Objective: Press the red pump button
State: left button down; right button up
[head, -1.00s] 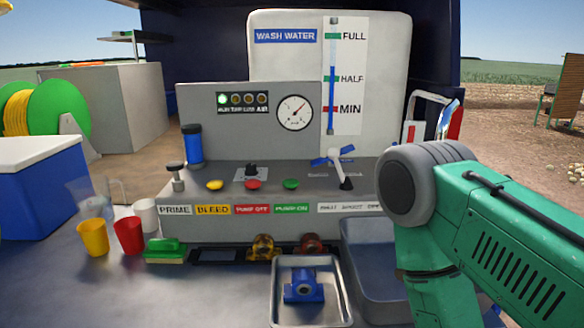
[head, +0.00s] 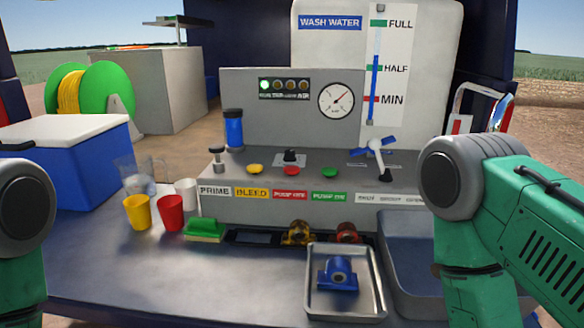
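The red pump button (head: 291,171) sits on top of the grey control console (head: 330,207), above the red PUMP OFF label (head: 290,195). A yellow button (head: 255,169) is to its left and a green button (head: 330,172) to its right, above the green PUMP ON label (head: 328,198). My green-and-grey arm links show at the left and right edges. Neither of my grippers is in the picture, and nothing touches the red button.
A prime plunger (head: 218,158), a blue cylinder (head: 233,130) and a blue-handled valve (head: 375,148) rise from the console. Yellow and red cups (head: 170,212), a green sponge (head: 205,229) and a metal tray (head: 345,311) with a blue fitting stand in front. The front left tabletop is clear.

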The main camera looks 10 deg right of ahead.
jog(key=shift+d, duration=0.2)
jog(key=shift+d+f, duration=0.1)
jog(key=shift+d, duration=0.05)
jog(key=c, duration=0.4)
grip_shut()
jog(key=shift+a, duration=0.3)
jog(key=shift+d, duration=0.25)
jog(key=shift+a, duration=0.15)
